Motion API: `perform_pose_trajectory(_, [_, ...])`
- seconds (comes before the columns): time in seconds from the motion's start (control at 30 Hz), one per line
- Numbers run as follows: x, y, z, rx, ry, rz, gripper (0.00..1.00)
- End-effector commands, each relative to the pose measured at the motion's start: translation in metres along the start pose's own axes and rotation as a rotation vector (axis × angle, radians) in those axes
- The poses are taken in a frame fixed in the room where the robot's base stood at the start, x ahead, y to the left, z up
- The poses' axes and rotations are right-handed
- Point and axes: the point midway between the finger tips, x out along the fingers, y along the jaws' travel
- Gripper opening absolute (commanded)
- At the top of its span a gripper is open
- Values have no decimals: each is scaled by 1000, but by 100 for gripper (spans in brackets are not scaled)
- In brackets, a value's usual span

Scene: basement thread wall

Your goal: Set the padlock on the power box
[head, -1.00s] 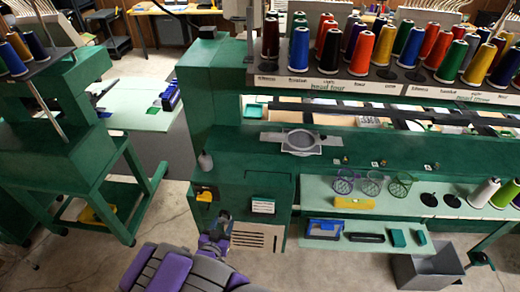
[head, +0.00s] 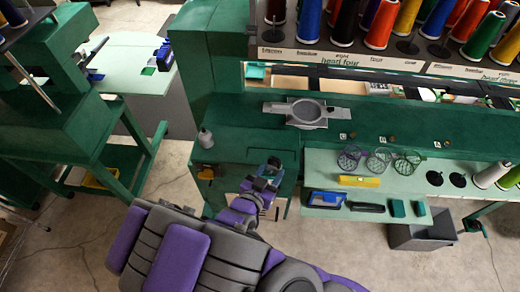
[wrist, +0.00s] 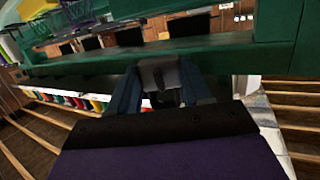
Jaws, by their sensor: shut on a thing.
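My gripper (head: 266,176) is in front of the green machine cabinet's upper right part in the head view. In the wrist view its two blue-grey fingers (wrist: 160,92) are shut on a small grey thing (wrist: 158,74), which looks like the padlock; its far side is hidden.
A grey bin (head: 424,232) stands below. Open floor lies left of the cabinet.

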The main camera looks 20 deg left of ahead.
Motion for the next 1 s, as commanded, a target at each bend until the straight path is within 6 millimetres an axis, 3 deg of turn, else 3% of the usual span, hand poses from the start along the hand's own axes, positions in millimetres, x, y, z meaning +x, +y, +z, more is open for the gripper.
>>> perform_pose_trajectory(0.93, [19, -15, 1, 2, 2, -1, 12])
perform_pose_trajectory(1.0, [30, -23, -3, 1, 3, 2, 12])
